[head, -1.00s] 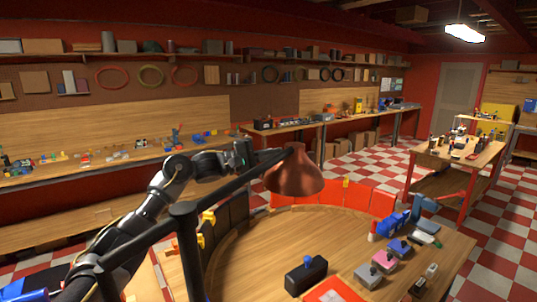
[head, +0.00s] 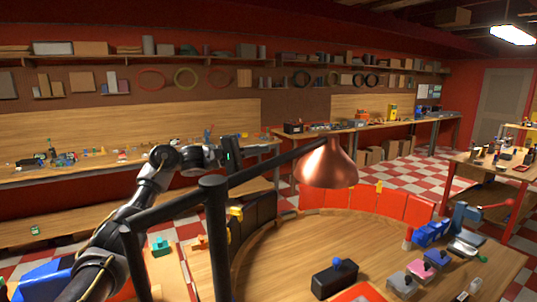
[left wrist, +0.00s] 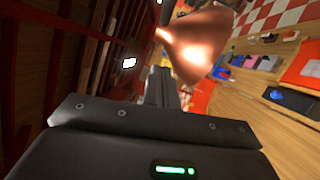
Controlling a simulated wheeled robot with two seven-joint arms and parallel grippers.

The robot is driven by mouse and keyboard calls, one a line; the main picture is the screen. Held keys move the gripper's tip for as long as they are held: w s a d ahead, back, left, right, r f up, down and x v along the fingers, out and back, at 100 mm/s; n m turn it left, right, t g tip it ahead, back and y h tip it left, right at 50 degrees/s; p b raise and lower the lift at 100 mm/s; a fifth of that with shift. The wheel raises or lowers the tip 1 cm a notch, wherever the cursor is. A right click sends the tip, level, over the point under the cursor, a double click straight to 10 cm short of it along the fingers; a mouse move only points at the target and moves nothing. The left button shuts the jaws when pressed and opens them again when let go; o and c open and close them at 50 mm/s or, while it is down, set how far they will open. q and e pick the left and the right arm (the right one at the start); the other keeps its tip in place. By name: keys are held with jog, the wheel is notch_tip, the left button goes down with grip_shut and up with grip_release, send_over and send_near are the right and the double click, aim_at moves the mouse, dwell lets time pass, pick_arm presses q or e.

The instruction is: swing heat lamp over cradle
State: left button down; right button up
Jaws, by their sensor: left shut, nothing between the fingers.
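The heat lamp has a copper cone shade (head: 327,165) on a dark arm (head: 262,170) that runs from a black post (head: 215,240). The shade hangs above the curved wooden bench, near its far side. My left gripper (head: 234,150) is shut and empty, behind the lamp arm and left of the shade. In the left wrist view the shut fingers (left wrist: 160,84) point toward the copper shade (left wrist: 195,45), which appears beyond them; I cannot tell the gap. I cannot make out which thing is the cradle. My right gripper is not in view.
On the curved bench (head: 280,260) stand a black block with a blue knob (head: 336,278), grey and pink blocks (head: 408,280) and a blue device (head: 432,233). Red panels (head: 350,198) edge its far side. A long workbench (head: 80,170) runs along the back wall.

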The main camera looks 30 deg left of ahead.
pick_arm(q)
jog(key=w+d+r+p, duration=0.2)
jog(key=d+p, duration=0.4)
jog(key=d, duration=0.5)
jog(key=shift+d, duration=0.2)
dwell(0.4)
